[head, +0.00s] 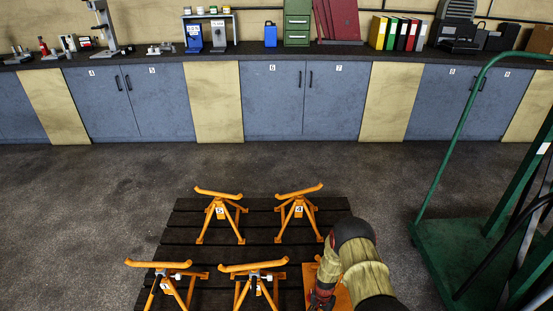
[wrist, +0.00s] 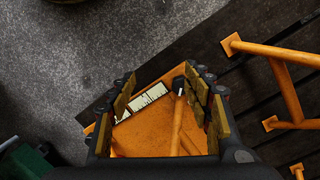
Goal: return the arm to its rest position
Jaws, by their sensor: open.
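My gripper (wrist: 160,82) is open in the wrist view, with its two padded fingers spread apart. Beyond and between the fingers is an orange piece (wrist: 140,138) with a white label and an orange bar with a dark tip. I cannot tell whether the fingers touch it.
Several orange stands, such as the back left one (head: 220,211), stand on the dark slatted pallet (head: 262,222). A green trolley (head: 450,255) is at the right. Blue cabinets (head: 272,100) with a loaded worktop line the back. The floor between is clear.

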